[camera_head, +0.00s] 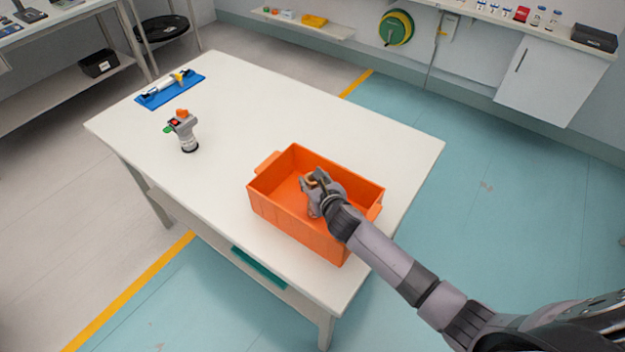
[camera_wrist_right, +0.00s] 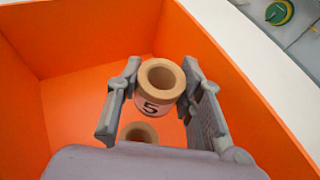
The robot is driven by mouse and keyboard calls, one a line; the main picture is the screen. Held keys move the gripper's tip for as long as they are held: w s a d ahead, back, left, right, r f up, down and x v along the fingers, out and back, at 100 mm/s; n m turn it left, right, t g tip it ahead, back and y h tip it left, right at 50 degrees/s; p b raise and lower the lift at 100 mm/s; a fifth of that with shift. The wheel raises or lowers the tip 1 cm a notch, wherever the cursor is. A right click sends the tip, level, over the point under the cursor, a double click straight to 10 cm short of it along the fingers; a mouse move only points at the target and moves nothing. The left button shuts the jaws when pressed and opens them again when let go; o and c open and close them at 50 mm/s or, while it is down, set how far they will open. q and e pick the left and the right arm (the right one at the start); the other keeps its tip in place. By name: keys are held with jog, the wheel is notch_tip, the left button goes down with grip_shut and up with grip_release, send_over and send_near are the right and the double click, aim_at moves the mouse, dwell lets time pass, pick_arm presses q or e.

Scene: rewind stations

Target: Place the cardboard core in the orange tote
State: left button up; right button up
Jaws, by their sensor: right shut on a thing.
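The orange tote (camera_head: 300,232) stands open on the near part of the white table, and its walls surround the view in the right wrist view (camera_wrist_right: 90,90). My right gripper (camera_head: 314,184) is inside the tote's opening. In the right wrist view, it is shut on a brown cardboard core (camera_wrist_right: 161,78) with a white label marked 5, held between the two fingers. A second core (camera_wrist_right: 140,132) shows below it in the tote, partly hidden by my gripper. Whether the held core touches the tote floor, I cannot tell. My left gripper is not in view.
A grey device with an orange top (camera_head: 184,130) stands on the white table (camera_head: 260,110) at left. A blue tray (camera_head: 170,90) with a white tool lies at the far left corner. The table's middle and right side are clear. A wall shelf (camera_head: 480,15) runs along the back.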

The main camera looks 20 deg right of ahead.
jog(key=shift+f, duration=0.55)
jog(key=o, duration=0.9)
jog(key=shift+r, duration=0.15)
jog(key=shift+r, duration=0.35)
jog(key=shift+s+d+r, duration=0.1)
jog(key=shift+s+r, duration=0.15)
jog(key=v, duration=1.1)
jog(key=shift+s, duration=0.25)
